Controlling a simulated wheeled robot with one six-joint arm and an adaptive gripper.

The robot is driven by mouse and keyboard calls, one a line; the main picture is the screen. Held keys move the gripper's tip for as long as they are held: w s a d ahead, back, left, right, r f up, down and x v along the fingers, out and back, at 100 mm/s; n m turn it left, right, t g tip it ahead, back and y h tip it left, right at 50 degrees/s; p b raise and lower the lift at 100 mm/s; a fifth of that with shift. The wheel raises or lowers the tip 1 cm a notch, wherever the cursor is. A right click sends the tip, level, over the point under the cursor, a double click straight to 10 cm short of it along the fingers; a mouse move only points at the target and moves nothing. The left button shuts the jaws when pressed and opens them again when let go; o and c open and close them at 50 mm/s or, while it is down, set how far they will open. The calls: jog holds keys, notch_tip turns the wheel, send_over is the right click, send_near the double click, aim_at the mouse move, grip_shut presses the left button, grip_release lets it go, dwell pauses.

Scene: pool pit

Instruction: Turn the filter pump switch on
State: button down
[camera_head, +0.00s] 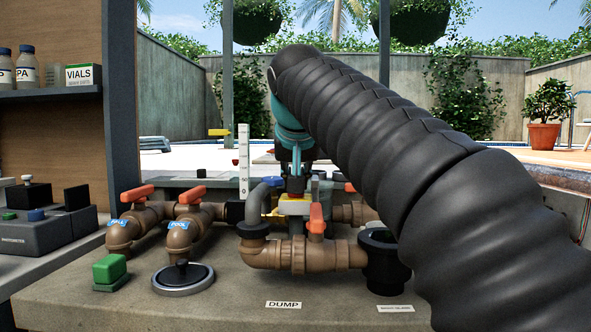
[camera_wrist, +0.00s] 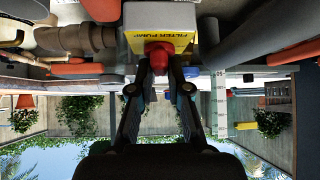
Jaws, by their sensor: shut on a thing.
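The filter pump switch is a red knob (camera_wrist: 159,53) on the face of a box with a yellow "FILTER PUMP" label (camera_wrist: 184,42). The wrist view is upside down. My gripper (camera_wrist: 160,70) has a dark finger on each side of the red knob and is shut on it. In the head view my gripper (camera_head: 296,170) points down at the yellow-topped box (camera_head: 295,207) among the pipes. The fingers and arm hide much of the knob there, so its turned position cannot be told.
Brown pipes (camera_head: 270,254) with orange valve handles (camera_head: 316,218) crowd around the box. A white scale post (camera_head: 243,160) stands to its left.

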jog(key=shift+f+m+h, duration=0.35)
jog(key=shift+m+h, duration=0.05)
jog(key=shift+m, duration=0.1)
jog(key=c, duration=1.1)
grip_release()
jog(key=shift+w, duration=0.1)
jog(key=shift+a, duration=0.1)
jog(key=shift+r+p, duration=0.2)
jog(key=shift+p, duration=0.1)
jog(key=shift+s+r, duration=0.4)
jog(key=shift+r, duration=0.05)
jog(key=v, duration=1)
jog(key=shift+s+r, duration=0.2)
jog(key=shift+s, duration=0.1)
jog(key=shift+a, duration=0.1)
